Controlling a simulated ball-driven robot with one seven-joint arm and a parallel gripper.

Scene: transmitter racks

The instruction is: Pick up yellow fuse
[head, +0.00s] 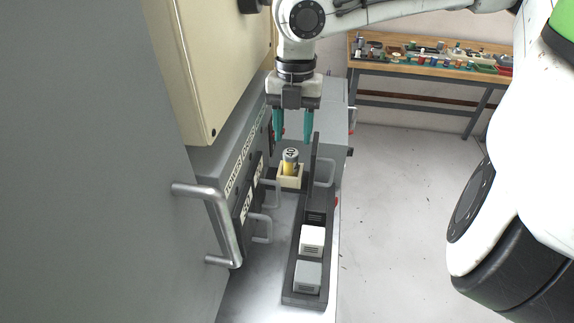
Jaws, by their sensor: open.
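The yellow fuse (290,166) stands upright in a small cream holder (290,182) on the grey shelf. It has a dark-marked grey cap with a number on it. My gripper (292,139) points down just above the fuse, with its two teal fingers apart on either side of the line above the cap. Nothing is between the fingers. The lower part of the fuse is hidden inside the holder.
A dark tray (288,298) holds a white block (312,240) and a grey block (307,276). A dark upright plate (315,160) stands right of the fuse. A metal handle (222,225) juts out at left. A cluttered workbench (400,74) stands behind; the floor at right is clear.

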